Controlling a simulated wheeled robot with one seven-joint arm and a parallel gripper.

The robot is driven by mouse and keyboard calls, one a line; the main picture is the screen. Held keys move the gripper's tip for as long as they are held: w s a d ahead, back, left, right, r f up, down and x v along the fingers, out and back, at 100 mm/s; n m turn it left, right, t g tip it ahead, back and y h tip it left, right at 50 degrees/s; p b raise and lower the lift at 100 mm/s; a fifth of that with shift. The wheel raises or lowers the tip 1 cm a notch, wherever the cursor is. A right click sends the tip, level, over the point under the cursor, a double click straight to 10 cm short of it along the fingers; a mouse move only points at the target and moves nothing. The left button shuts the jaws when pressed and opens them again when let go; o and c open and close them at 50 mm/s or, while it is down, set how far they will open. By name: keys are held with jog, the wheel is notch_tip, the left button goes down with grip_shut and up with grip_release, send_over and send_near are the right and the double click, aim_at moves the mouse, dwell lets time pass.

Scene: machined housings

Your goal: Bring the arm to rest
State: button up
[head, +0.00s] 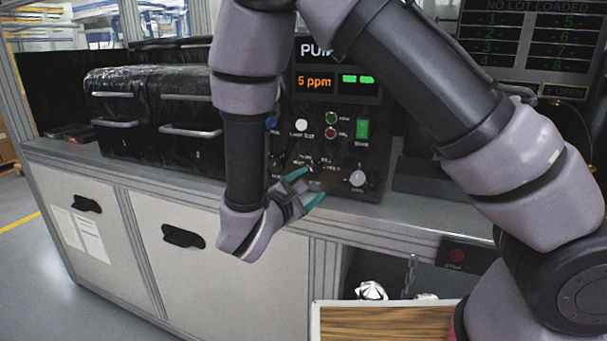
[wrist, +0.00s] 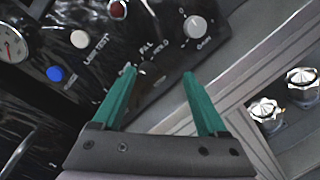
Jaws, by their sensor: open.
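My gripper (head: 304,188) is in front of the lower part of a black control panel (head: 345,140) on the workbench. Its teal fingers are spread and nothing is between them. In the wrist view my gripper (wrist: 158,100) also shows open, with the panel (wrist: 110,60) beyond the fingertips. I cannot tell how far the fingertips are from the panel face. My arm is bent, reaching down from the top of the head view.
Black drawer boxes with handles (head: 150,110) stand left of the panel on the bench (head: 120,165). A red stop button (head: 457,256) sits below the bench edge. A wood-topped surface (head: 385,325) is at the bottom. Two silver knobs (wrist: 302,78) show at right in the wrist view.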

jog(key=s+d+r+m+g, duration=0.1)
jog(key=d+r+m+g, duration=0.25)
jog(key=d, duration=0.35)
jog(key=s+d+r+m+g, duration=0.1)
jog(key=d+r+m+g, duration=0.1)
jog(key=d+m+g, duration=0.4)
jog(key=s+d+r+m+g, duration=0.1)
jog(key=d+r+m+g, duration=0.25)
jog(key=d, duration=0.55)
jog(key=s+d+r+m+t+y, duration=0.1)
jog(key=s+r+m+t+y, duration=0.1)
jog(key=r+m+y, duration=0.3)
jog(key=s+d+r+m+t+y, duration=0.2)
jog(key=s+r+m+y, duration=0.2)
jog(key=r+m, duration=0.3)
notch_tip(320, 180, up, 2)
jog(key=shift+s+d+r+t+y, duration=0.1)
jog(key=shift+s+d+t+y, duration=0.25)
jog(key=shift+s, duration=0.3)
dwell(1.0)
